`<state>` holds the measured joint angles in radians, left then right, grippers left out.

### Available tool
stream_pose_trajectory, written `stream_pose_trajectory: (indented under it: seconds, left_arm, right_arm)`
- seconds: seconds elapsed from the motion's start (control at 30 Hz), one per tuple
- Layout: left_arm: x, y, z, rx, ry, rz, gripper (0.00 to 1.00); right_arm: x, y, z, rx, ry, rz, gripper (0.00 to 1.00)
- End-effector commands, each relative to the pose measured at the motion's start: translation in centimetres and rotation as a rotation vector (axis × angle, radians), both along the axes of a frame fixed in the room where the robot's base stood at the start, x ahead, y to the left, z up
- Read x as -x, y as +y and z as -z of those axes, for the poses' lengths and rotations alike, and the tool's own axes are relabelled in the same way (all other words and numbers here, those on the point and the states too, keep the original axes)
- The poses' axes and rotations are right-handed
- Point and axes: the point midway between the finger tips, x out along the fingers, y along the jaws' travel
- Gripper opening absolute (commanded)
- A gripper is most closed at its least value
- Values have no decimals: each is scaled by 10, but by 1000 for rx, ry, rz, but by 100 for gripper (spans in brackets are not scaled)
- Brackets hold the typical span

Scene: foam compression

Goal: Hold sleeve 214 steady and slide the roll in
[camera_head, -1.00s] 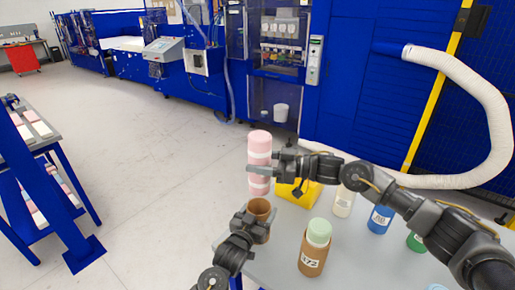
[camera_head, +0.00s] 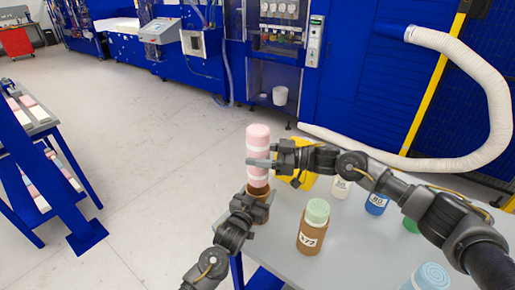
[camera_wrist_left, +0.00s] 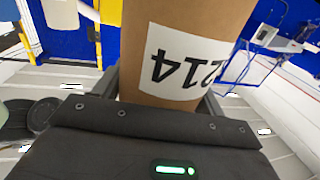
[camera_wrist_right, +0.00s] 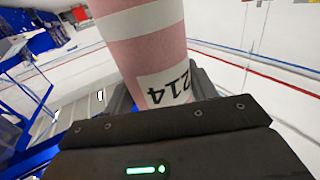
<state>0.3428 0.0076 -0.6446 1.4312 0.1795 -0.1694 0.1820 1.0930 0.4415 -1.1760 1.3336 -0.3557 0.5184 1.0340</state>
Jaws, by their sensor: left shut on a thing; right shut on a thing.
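The pink roll (camera_head: 258,140) with white bands stands upright in the head view. My right gripper (camera_head: 262,163) is shut on it from the right. The right wrist view shows a 214 label on the roll (camera_wrist_right: 140,45). The brown sleeve (camera_head: 258,190) is directly below the roll, and my left gripper (camera_head: 250,204) is shut around it. The left wrist view shows the sleeve (camera_wrist_left: 190,20) with a 214 label, upside down there. The roll's lower end meets the sleeve's mouth in the head view; how far it is inside I cannot tell.
On the grey table (camera_head: 350,245) stand a brown sleeve with a green roll (camera_head: 313,228), a blue roll (camera_head: 430,275), a blue container (camera_head: 376,203) and a cream one (camera_head: 341,187). A yellow box (camera_head: 296,178) is behind my right gripper. A side shelf (camera_head: 40,125) is at left.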

Motion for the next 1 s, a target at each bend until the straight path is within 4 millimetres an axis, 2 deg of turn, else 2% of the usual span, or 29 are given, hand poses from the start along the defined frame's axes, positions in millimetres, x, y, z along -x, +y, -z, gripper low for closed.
stream_pose_trajectory:
  seconds: [0.07, 1.0]
  left_arm:
    - [0, 0, 0, 0, 1, 0, 46]
    - [0, 0, 0, 0, 1, 0, 46]
  right_arm:
    - [0, 0, 5, 1, 1, 0, 35]
    - [1, 0, 13, 0, 0, 0, 35]
